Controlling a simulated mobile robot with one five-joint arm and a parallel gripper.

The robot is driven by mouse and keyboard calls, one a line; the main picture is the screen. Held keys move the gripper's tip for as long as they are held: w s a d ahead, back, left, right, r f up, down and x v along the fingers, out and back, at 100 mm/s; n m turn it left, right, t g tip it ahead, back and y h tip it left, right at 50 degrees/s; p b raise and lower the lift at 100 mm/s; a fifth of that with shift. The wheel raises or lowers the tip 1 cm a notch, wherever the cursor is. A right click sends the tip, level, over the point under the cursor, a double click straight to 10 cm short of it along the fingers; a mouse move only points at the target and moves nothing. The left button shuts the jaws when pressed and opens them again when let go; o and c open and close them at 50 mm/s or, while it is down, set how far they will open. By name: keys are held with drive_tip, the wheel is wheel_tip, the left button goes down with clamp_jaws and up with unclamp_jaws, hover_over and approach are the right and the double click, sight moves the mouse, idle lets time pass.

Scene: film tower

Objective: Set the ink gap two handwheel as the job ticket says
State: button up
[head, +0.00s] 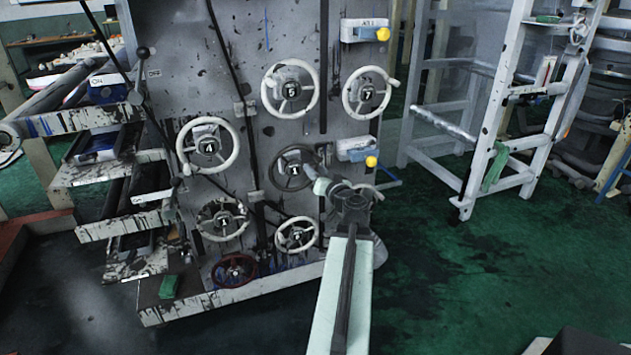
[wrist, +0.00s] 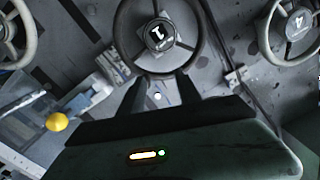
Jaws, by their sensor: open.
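Several handwheels with dark number hubs are on the grey machine panel in the head view. A dark-rimmed wheel marked 1 (head: 294,168) is at mid-panel; it also shows at the top middle of the wrist view (wrist: 158,37). Two pale wheels (head: 222,218) (head: 297,235) sit below it; I cannot read their numbers surely. My gripper (wrist: 160,82) is open and empty in the wrist view, its fingers spread just below the dark wheel's rim; contact cannot be told. In the head view my gripper (head: 316,178) is just right of that wheel. I see no readable job ticket.
Pale wheels marked 4 (head: 208,146) and 5 (head: 290,88), another pale wheel (head: 367,92), and a red wheel (head: 234,271) surround this spot. Yellow knobs (head: 383,34) (head: 371,161) stick out at the right. A white rack (head: 490,110) stands right. Green floor (head: 470,270) is clear.

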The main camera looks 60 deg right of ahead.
sight(320, 161)
drive_tip(key=shift+m+h, duration=0.4)
drive_tip(key=shift+h, duration=0.2)
drive_tip(key=w+d, duration=0.1)
drive_tip(key=d, duration=0.1)
drive_tip(key=w+d, duration=0.1)
drive_tip(key=d, duration=0.1)
drive_tip(key=w+d, duration=0.1)
drive_tip(key=d, duration=0.1)
drive_tip(key=shift+w+d, duration=0.3)
drive_tip(key=shift+d, duration=0.05)
drive_tip(key=shift+a, duration=0.1)
clamp_jaws()
idle(0.5)
drive_tip(key=shift+a, duration=0.45)
drive_tip(key=shift+d, duration=0.45)
